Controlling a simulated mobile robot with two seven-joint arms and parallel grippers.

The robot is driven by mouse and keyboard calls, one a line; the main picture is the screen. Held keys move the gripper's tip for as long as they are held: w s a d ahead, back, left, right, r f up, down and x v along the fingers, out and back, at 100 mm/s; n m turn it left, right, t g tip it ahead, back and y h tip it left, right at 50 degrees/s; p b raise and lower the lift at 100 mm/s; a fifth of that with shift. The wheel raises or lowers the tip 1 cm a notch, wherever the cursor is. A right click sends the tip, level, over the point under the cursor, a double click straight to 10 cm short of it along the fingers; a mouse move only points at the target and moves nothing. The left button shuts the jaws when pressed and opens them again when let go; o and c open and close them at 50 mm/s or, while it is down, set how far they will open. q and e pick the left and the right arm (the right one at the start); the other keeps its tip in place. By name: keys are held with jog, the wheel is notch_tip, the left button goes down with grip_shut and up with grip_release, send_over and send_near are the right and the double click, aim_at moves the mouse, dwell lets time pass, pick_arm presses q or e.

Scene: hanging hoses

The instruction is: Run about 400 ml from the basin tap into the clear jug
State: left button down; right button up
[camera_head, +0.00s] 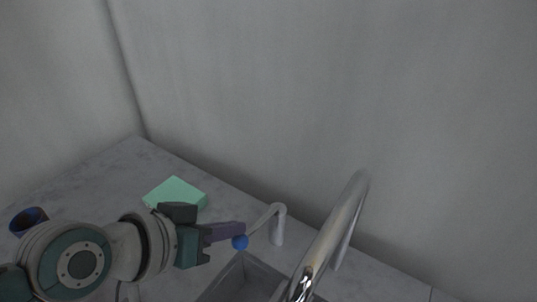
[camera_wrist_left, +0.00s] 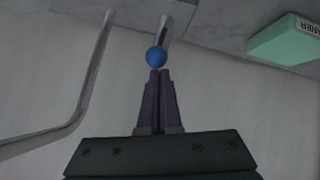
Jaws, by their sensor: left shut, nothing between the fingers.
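The basin tap's chrome spout (camera_head: 326,241) arches over the grey basin (camera_head: 246,271) at the bottom of the head view. The spout also shows at the left of the left wrist view (camera_wrist_left: 88,90). Beside it stands a pale lever (camera_head: 278,222) with a blue ball knob (camera_head: 240,242); the knob also shows in the left wrist view (camera_wrist_left: 156,57). My left gripper (camera_head: 242,231) is shut and empty, with its fingertips right at the blue knob. I cannot tell whether they touch it. The clear jug is not visible in either view. My right gripper is not in view.
A mint-green block (camera_head: 175,191) lies on the grey counter (camera_head: 140,160) behind my left wrist; its lettered side shows in the wrist view (camera_wrist_left: 285,40). A dark blue cup (camera_head: 28,220) stands at the far left. Grey walls close off the back.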

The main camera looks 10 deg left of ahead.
pick_arm(q)
notch_tip(320, 180, down, 7)
jog(key=s+t+b, duration=0.1)
jog(key=b, duration=0.7)
jog(key=shift+s+a+t+h, duration=0.3)
jog(key=shift+s+a, duration=0.05)
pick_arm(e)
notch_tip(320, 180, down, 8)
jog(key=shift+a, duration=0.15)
pick_arm(q)
jog(key=shift+s+f, duration=0.1)
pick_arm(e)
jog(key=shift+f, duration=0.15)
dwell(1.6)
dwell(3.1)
pick_arm(q)
notch_tip(320, 180, up, 5)
jog(key=p, duration=0.4)
jog(key=s+a+r, duration=0.2)
jog(key=s+a, duration=0.3)
jog(key=s, duration=0.3)
jog(key=shift+a, duration=0.15)
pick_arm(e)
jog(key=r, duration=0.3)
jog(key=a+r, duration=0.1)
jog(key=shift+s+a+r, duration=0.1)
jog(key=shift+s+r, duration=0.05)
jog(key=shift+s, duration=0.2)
